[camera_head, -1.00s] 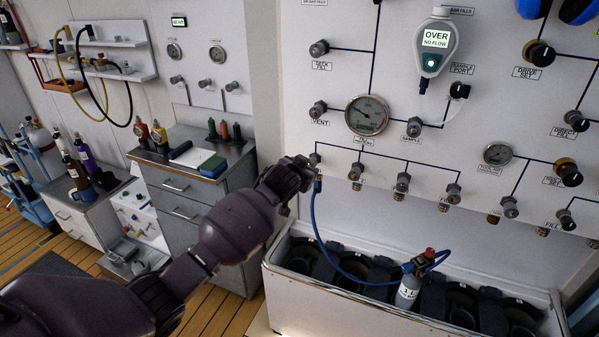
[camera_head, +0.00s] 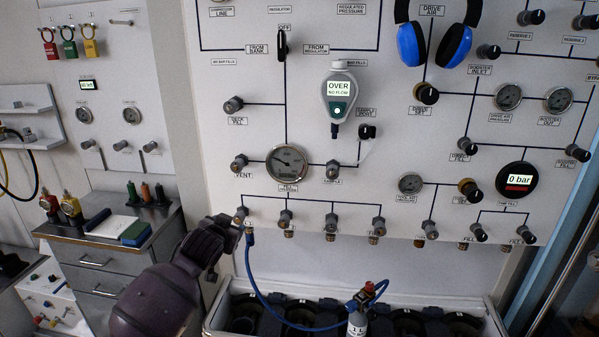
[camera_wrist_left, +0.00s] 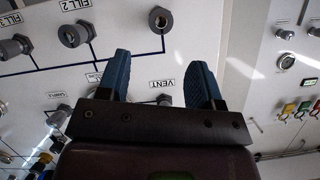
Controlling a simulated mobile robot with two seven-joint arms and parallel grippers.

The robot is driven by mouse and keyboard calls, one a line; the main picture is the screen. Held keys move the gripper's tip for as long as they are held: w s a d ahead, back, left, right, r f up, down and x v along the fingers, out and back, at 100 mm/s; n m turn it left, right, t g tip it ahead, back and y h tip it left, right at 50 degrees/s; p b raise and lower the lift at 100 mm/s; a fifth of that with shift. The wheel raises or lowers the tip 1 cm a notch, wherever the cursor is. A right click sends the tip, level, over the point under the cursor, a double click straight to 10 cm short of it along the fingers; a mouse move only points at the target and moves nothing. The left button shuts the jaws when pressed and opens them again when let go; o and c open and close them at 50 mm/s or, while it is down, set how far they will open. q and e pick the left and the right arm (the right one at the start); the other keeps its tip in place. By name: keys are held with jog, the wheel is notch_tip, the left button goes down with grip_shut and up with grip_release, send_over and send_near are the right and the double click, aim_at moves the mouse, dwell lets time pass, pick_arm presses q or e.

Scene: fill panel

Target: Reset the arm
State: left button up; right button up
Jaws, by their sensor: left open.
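My left arm comes in from the lower left in the head view. Its gripper (camera_head: 232,232) is beside the leftmost lower valve knob (camera_head: 240,215) on the fill panel. In the left wrist view its two blue fingers (camera_wrist_left: 159,82) stand apart with nothing between them. The panel face with the VENT label (camera_wrist_left: 167,84) and a grey fitting (camera_wrist_left: 160,18) shows behind them. In the head view, the fingertips are partly hidden by the wrist, so I cannot tell whether they touch the knob. My right gripper is not in view.
A blue hose (camera_head: 262,293) hangs from the fitting below that knob and runs to a small grey cylinder (camera_head: 357,323) at a white trough (camera_head: 492,318). A gauge (camera_head: 287,163) and a flow meter (camera_head: 338,98) are above. A drawer cabinet (camera_head: 95,262) stands left.

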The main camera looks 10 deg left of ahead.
pick_arm(q)
notch_tip(320, 180, up, 4)
jog(key=d+m+t+h, duration=0.2)
jog(key=d, duration=0.1)
jog(key=s+a+f+n+g, duration=0.1)
jog(key=s+f, duration=0.8)
jog(key=s, duration=0.3)
jog(key=s+a+f+n+g+y+b, duration=0.1)
jog(key=s+f, duration=0.9)
jog(key=s, duration=0.3)
jog(key=s+a+f+n+g, duration=0.1)
jog(key=s+f+n+g, duration=0.1)
jog(key=s+f, duration=0.7)
jog(key=s, duration=0.4)
jog(key=shift+s+f+b, duration=0.15)
jog(key=shift+b, duration=0.15)
jog(key=shift+a, duration=0.1)
